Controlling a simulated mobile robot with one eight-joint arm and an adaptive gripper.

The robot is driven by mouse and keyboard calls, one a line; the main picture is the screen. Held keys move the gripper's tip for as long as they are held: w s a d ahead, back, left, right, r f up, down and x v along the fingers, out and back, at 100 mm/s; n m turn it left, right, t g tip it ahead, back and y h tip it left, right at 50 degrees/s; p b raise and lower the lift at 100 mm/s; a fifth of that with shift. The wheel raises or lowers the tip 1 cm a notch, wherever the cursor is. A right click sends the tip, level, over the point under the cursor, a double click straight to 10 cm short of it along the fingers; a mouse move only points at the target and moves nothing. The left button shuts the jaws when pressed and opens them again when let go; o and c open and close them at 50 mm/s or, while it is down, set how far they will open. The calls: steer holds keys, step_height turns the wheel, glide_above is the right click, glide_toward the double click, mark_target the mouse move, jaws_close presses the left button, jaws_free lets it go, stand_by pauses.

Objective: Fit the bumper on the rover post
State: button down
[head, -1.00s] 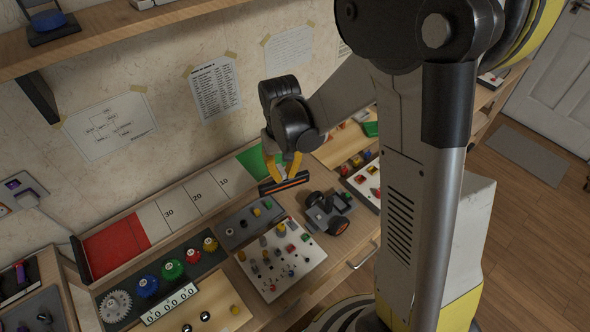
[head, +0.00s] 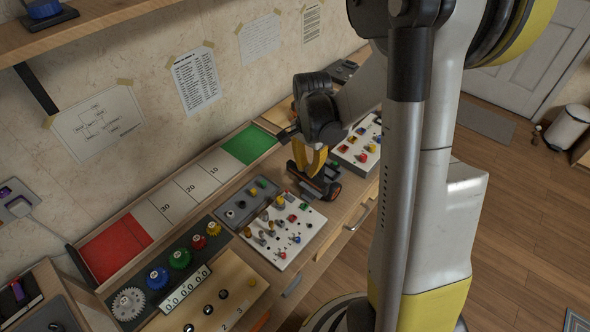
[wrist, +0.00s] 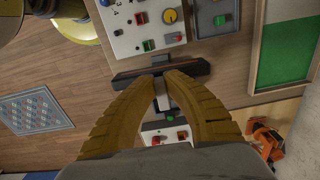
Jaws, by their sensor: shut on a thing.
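The bumper (head: 305,181), a dark bar with an orange stripe, is held low at the rover. In the wrist view the bumper (wrist: 160,73) lies crosswise at the fingertips. My gripper (head: 311,170) points down with its yellow fingers shut on the bumper; the fingers also show in the wrist view (wrist: 163,78). The rover (head: 333,188), with a dark wheel, stands on the bench just right of the fingers, mostly hidden by them. Its post is hidden, so I cannot tell whether the bumper touches it.
A white board with knobs and pegs (head: 284,246) lies left of the rover. Another panel with coloured buttons (head: 345,153) is behind it to the right. A coloured track (head: 177,201) runs along the wall. The bench's front edge is close by.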

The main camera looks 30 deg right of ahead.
mark_target(307, 182)
steer(key=shift+f+b, duration=2.05)
steer(key=shift+f, duration=0.65)
steer(key=shift+f, duration=0.1)
steer(key=shift+f+b, duration=0.35)
steer(key=shift+b, duration=0.2)
steer(key=shift+f+b, duration=0.4)
steer(key=shift+b, duration=0.05)
steer(key=shift+f+b, duration=0.3)
steer(key=shift+f, duration=0.05)
steer(key=shift+f, duration=0.25)
stand_by(0.5)
steer(key=c, duration=1)
jaws_free()
